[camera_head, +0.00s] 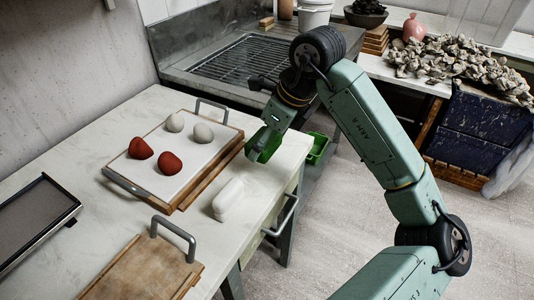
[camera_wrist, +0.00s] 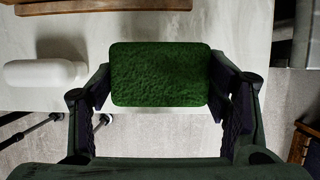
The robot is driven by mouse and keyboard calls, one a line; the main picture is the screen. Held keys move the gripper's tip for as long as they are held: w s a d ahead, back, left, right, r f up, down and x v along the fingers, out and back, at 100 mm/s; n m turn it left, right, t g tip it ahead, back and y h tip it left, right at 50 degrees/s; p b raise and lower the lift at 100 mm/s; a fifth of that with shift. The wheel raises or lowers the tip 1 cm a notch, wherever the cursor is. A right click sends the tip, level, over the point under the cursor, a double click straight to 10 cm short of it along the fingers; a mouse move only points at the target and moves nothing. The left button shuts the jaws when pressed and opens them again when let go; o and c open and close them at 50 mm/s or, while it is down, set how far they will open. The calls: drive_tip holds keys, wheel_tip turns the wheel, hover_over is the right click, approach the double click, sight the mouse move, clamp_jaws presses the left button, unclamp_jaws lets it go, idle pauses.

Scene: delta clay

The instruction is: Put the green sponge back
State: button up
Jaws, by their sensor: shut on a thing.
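The green sponge (camera_head: 264,145) is a dark green rounded block. It fills the middle of the wrist view (camera_wrist: 160,74), with a finger at each side. My gripper (camera_head: 269,138) is shut on it and points down near the table's right edge. The fingers partly hide the sponge in the head view. A small bright green bin (camera_head: 318,147) shows just right of my gripper, beyond the table edge. Its inside is not clear.
A wooden-edged tray (camera_head: 196,190) holds two red and two pale lumps. A wooden board with a handle (camera_head: 148,270) lies nearer. A sink grid (camera_head: 240,60) is behind.

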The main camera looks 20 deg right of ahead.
sight(267, 166)
wheel_tip(267, 166, down, 4)
drive_tip(key=shift+f+p, duration=0.1)
drive_tip(key=shift+p, duration=0.3)
drive_tip(key=shift+f, duration=0.25)
drive_tip(key=shift+f+b, duration=0.25)
drive_tip(key=shift+b, duration=0.15)
drive_tip(key=o, duration=1.1)
drive_tip(key=shift+r, duration=0.1)
drive_tip(key=shift+r+p, duration=0.15)
drive_tip(key=shift+p, duration=0.15)
drive_tip(key=shift+d+r, duration=0.1)
drive_tip(key=shift+r, duration=0.1)
drive_tip(key=b+v, duration=0.1)
drive_tip(key=v, duration=1)
drive_tip(key=shift+r+b, duration=0.25)
drive_tip(key=shift+b, duration=0.05)
drive_tip(key=shift+s, duration=0.1)
